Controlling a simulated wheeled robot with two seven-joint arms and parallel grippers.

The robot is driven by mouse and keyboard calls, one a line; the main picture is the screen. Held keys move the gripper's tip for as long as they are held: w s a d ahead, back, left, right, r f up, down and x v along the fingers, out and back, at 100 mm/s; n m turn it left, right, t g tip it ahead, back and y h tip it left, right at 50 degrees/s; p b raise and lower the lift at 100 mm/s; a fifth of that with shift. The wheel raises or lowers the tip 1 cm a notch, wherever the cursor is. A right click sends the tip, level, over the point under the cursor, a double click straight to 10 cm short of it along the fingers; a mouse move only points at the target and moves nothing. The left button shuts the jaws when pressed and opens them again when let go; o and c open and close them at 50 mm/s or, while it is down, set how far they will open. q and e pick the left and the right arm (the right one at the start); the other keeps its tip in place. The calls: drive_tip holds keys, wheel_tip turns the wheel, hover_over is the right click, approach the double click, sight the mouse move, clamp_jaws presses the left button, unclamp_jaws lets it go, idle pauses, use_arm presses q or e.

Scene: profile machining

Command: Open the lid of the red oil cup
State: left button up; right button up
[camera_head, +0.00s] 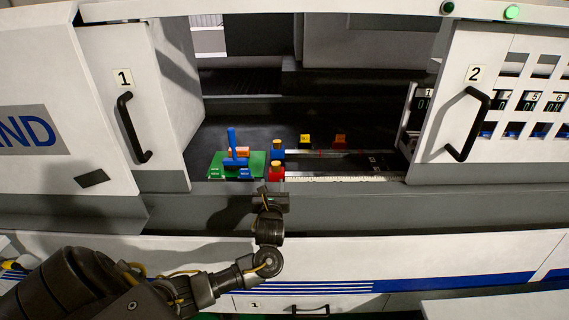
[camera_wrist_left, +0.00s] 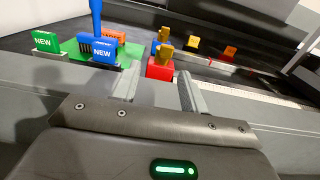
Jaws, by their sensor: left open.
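The red oil cup (camera_head: 277,174) stands on the machine's front ledge, just right of a green tray, with a yellow lid (camera_head: 276,163) on top. In the left wrist view the red cup (camera_wrist_left: 160,69) and its yellow lid (camera_wrist_left: 166,53) show beyond and between my fingers. My left gripper (camera_head: 268,190) is open and empty, in front of and just below the red cup in the head view. The two fingers (camera_wrist_left: 158,85) point toward the cup with a gap to it. My right gripper is not in view.
A blue cup (camera_head: 278,152) with a yellow lid stands right behind the red one. The green tray (camera_head: 216,168) holds blue and orange blocks and an upright blue handle. Yellow (camera_head: 305,139) and orange (camera_head: 340,140) blocks lie farther back. Doors 1 (camera_head: 115,77) and 2 (camera_head: 474,73) flank the opening.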

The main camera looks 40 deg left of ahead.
sight(275, 168)
use_arm(q)
drive_tip(key=w, duration=0.1)
drive_tip(key=w+b, duration=0.1)
drive_tip(key=w+a, duration=0.1)
drive_tip(key=shift+r+h+b, duration=0.25)
drive_tip(key=shift+h+b, duration=0.05)
drive_tip(key=shift+b, duration=0.05)
drive_tip(key=shift+w+a+f, duration=0.15)
drive_tip(key=shift+w+a, duration=0.1)
drive_tip(key=shift+w, duration=0.25)
drive_tip(key=shift+w+a+f, duration=0.1)
drive_tip(key=shift+w+a, duration=0.1)
drive_tip(key=shift+w, duration=0.25)
drive_tip(key=x, duration=0.4)
drive_tip(key=shift+a+r, duration=0.35)
drive_tip(key=shift+a, duration=0.05)
drive_tip(key=shift+w+a+f, duration=0.1)
drive_tip(key=shift+w+f, duration=0.05)
drive_tip(key=shift+w, duration=0.2)
drive_tip(key=shift+s, duration=0.1)
drive_tip(key=c, duration=0.3)
clamp_jaws()
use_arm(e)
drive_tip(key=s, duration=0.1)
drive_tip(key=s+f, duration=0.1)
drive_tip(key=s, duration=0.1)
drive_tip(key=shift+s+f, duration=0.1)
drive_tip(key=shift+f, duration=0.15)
